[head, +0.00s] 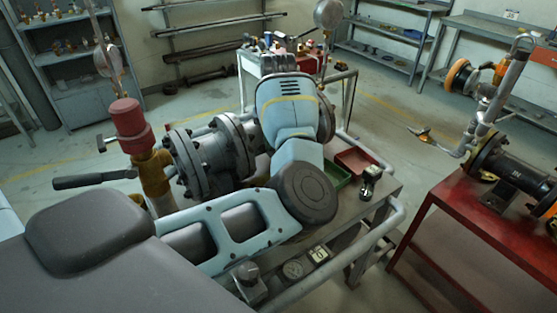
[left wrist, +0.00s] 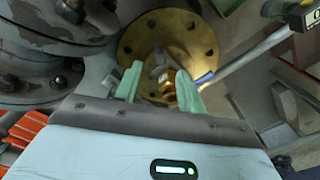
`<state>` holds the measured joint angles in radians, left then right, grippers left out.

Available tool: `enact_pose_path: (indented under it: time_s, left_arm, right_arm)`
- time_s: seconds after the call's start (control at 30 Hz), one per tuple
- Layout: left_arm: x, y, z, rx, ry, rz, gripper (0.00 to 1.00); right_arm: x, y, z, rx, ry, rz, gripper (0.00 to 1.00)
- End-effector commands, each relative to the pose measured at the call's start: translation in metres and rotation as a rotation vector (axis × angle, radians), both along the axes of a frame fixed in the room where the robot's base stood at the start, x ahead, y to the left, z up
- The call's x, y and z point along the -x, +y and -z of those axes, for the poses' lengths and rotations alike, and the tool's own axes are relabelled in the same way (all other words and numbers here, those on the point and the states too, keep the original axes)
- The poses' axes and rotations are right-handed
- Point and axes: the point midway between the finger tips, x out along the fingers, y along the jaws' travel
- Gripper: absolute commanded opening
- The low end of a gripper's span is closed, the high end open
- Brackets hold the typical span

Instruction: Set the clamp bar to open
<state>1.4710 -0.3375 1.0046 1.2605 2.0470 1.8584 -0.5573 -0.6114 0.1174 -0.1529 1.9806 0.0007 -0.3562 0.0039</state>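The large grey flanged valve (head: 212,155) stands on the bench in the head view. I cannot tell for certain which part is the clamp bar. A black-handled lever (head: 95,178) sticks out left of a brass body with a red cap (head: 130,120). In the left wrist view a grey bar with a blue end (left wrist: 206,78) lies just right of my left gripper. My left gripper (left wrist: 157,74) has its two green fingers apart in front of a round brass flange (left wrist: 190,38), with a small brass fitting between them. My arm hides this gripper in the head view. My right gripper is not in view.
A red tray (head: 357,160) and a small gauge-like tool (head: 370,180) lie on the bench right of my arm. A pipe rail (head: 370,235) runs along the bench edge. A red table (head: 470,225) with another pipe assembly stands at right. Open floor lies behind.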

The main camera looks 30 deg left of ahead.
Motion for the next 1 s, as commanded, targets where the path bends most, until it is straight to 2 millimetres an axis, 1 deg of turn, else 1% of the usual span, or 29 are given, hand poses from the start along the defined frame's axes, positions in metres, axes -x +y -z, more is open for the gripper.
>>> enact_pose_path:
  time_s: [0.13, 0.23, 0.5, 0.63, 0.8, 1.0]
  left_arm:
    - [0.0, 0.0, 0.003, 0.0, 0.001, 0.001, 0.4]
    - [0.0, 0.0, 0.012, 0.0, 0.002, 0.001, 0.4]
    - [0.001, 0.0, 0.052, 0.0, 0.003, 0.001, 0.4]
    - [0.0, 0.0, 0.068, -0.001, 0.002, 0.0, 0.4]
    - [0.0, 0.0, 0.077, -0.001, 0.001, 0.0, 0.4]
    - [0.0, 0.0, 0.078, 0.0, 0.0, 0.0, 0.4]
  right_arm:
    - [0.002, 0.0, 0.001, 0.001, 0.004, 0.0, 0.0]
    - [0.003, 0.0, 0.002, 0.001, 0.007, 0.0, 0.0]
    - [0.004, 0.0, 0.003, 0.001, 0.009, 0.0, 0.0]
    - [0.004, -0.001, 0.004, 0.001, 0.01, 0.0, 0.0]
    - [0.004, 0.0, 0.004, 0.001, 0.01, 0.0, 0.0]
    - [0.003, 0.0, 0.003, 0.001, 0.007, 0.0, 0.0]
